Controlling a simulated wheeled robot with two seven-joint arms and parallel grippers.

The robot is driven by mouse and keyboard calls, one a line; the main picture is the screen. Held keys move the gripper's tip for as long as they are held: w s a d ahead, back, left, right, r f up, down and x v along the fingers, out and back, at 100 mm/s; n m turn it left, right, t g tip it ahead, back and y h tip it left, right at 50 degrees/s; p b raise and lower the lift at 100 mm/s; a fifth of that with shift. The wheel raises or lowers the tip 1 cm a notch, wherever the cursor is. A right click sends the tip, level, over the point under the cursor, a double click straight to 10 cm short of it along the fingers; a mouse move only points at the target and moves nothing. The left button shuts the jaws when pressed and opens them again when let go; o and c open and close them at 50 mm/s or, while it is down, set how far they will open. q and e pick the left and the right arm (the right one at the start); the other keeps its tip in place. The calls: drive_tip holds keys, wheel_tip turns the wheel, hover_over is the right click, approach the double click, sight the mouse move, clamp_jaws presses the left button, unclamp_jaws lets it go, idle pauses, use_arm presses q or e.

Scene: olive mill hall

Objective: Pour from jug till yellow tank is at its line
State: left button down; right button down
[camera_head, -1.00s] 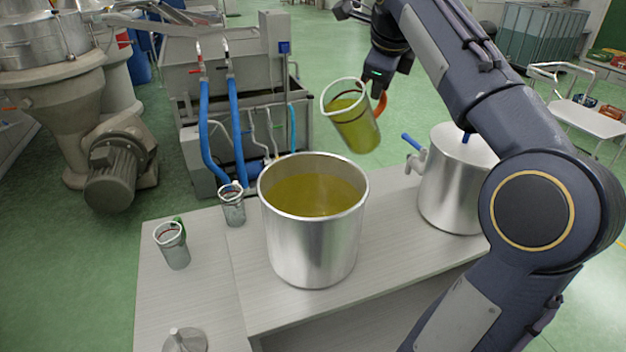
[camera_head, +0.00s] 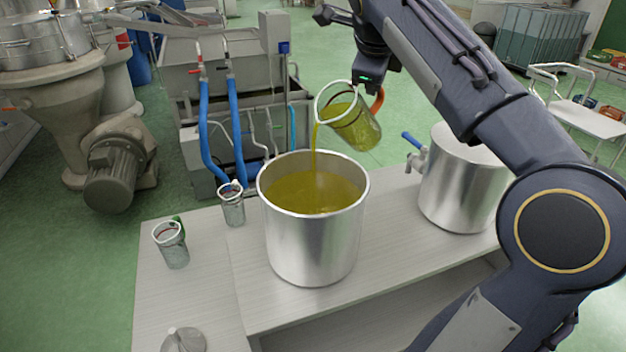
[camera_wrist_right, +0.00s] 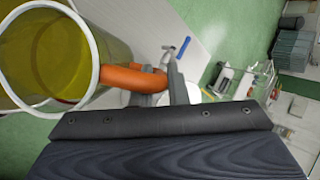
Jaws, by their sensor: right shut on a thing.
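A clear jug (camera_head: 357,128) of yellow-green oil is tilted to the left above the open steel tank (camera_head: 312,240). A thin stream of oil runs from its lip into the tank, which holds yellow oil below its rim. I cannot make out a level line on the tank. My right gripper (camera_head: 372,88) is shut on the jug's orange handle (camera_head: 378,101). In the right wrist view the jug (camera_wrist_right: 45,55) is at the upper left, with its orange handle (camera_wrist_right: 135,78) in the jaws. My left gripper is not in view.
Two small clear cups (camera_head: 172,246) (camera_head: 233,205) stand left of the tank on the light table (camera_head: 190,300). A lidded steel vessel (camera_head: 455,190) with a blue-handled tap stands to its right. A glassy stopper-like object (camera_head: 184,341) sits at the front left.

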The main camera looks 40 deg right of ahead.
drive_tip(key=shift+w+a+f+b, duration=0.1)
drive_tip(key=shift+f+b, duration=0.1)
drive_tip(key=shift+b, duration=0.1)
drive_tip(key=shift+a+f+h+b, duration=0.1)
drive_tip(key=shift+a+h+b, duration=0.05)
drive_tip(key=shift+h+b, duration=0.2)
drive_tip(key=shift+f, duration=0.15)
drive_tip(key=shift+b, duration=0.4)
drive_tip(key=shift+a+f+h, duration=0.1)
drive_tip(key=shift+f+h, duration=0.1)
drive_tip(key=shift+h, duration=0.15)
drive_tip(key=shift+a+b, duration=0.1)
drive_tip(key=shift+b, duration=0.35)
drive_tip(key=shift+f+n, duration=0.15)
drive_tip(key=shift+n, duration=0.15)
drive_tip(key=shift+a+f+h+b, duration=0.1)
drive_tip(key=shift+h+b, duration=0.2)
drive_tip(key=shift+b, duration=0.1)
drive_tip(key=shift+f, duration=0.15)
